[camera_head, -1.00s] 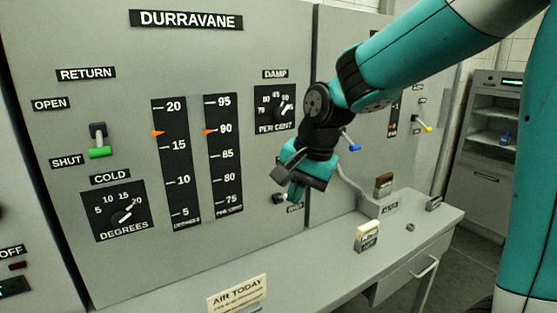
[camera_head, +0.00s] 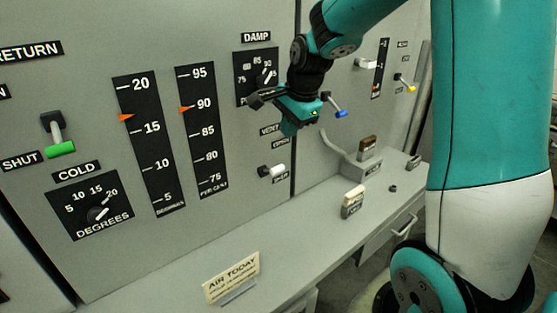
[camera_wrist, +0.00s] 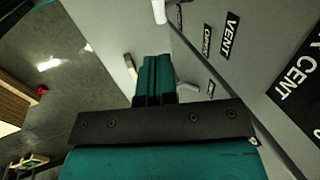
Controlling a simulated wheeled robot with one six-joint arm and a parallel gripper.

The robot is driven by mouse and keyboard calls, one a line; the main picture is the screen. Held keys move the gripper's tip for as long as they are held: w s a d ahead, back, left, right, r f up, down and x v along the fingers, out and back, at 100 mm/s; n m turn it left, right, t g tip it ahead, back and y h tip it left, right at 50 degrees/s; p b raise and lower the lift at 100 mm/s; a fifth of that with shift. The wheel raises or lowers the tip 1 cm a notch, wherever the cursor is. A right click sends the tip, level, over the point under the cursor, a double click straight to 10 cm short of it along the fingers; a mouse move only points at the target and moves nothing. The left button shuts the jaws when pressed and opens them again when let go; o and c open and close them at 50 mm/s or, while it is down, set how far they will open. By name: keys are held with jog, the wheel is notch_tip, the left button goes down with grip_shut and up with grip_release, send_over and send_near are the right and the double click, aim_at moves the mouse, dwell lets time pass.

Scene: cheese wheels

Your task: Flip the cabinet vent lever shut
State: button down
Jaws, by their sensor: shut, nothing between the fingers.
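The vent lever (camera_head: 275,170) has a white tip and a dark pivot. It sits low on the grey cabinet panel, below the VENT label (camera_head: 270,130), with a small label just under it. Its tip points right and outward, close to that lower label; I cannot read its exact setting. My gripper (camera_head: 290,127) is shut and empty, above the lever and apart from it, in front of the panel. In the wrist view, the shut teal fingers (camera_wrist: 153,78) show, with the VENT label (camera_wrist: 230,35) to their right and a white knob (camera_wrist: 159,11) at the top edge.
A blue-tipped lever (camera_head: 340,113) is close right of my gripper. The DAMP dial (camera_head: 257,76) is behind it. A green-tipped lever (camera_head: 60,149) is far left. Below, the desk ledge (camera_head: 290,225) bears an AIR TODAY sign (camera_head: 231,277) and small blocks.

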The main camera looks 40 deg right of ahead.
aim_at(277, 168)
jog(key=p+x, duration=0.3)
jog(key=x, duration=0.8)
jog(key=shift+f+p, duration=0.3)
jog(key=shift+f, duration=0.1)
